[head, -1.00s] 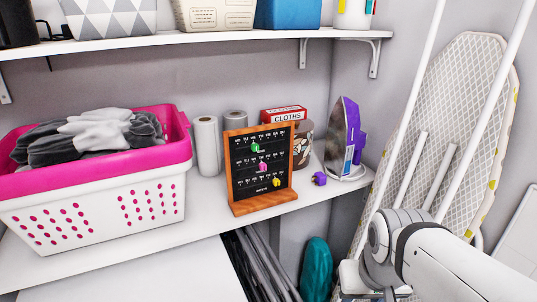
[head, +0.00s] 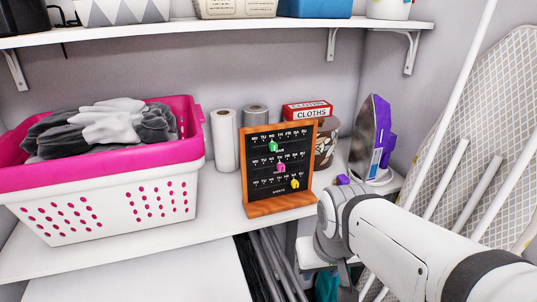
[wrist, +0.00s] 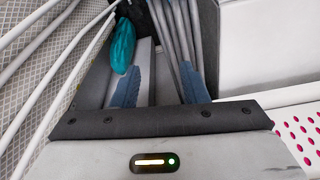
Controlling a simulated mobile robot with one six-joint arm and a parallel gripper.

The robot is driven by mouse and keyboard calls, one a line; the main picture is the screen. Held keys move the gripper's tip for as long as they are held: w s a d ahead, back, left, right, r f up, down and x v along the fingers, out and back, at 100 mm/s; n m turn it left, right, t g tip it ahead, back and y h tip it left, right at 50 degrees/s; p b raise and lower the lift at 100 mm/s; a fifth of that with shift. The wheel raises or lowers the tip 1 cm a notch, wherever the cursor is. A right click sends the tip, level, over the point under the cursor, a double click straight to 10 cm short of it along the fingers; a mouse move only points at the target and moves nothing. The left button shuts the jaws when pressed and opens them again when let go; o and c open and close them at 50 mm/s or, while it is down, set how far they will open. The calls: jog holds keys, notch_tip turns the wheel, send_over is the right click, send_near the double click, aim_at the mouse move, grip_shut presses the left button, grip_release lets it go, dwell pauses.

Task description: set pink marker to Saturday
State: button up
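The pink marker (head: 281,167) is on the middle row of a black day board (head: 262,176) with an orange wooden frame, standing upright on the shelf. It sits near the middle of its row; the lettering is too small to tell the exact day. A green marker (head: 273,146) is on the top row and a yellow marker (head: 295,183) on the bottom row, towards its right end. My gripper (wrist: 159,85) shows two blue-padded fingers apart with nothing held, low in front of the shelf. In the head view my arm hides most of it.
A pink-and-white laundry basket (head: 110,190) stands left of the board. Paper rolls (head: 226,140), a cloths box (head: 307,110), a pot (head: 326,145) and a purple iron (head: 374,140) stand behind and right. An ironing board (head: 475,140) leans at right. Poles (head: 270,265) stand below.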

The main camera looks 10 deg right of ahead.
jog(key=w, duration=0.2)
jog(key=n+t+y+b, duration=0.2)
jog(key=t+y+b, duration=0.35)
jog(key=t, duration=0.95)
send_near(283, 167)
jog(key=a+h+b, duration=0.1)
jog(key=h, duration=0.1)
jog(key=w, duration=0.2)
jog(key=w+a, duration=0.1)
jog(key=w, duration=0.2)
jog(key=w+p, duration=0.1)
jog(key=w, duration=0.2)
jog(key=shift+a+r, duration=0.35)
jog(key=shift+c, duration=0.2)
grip_shut()
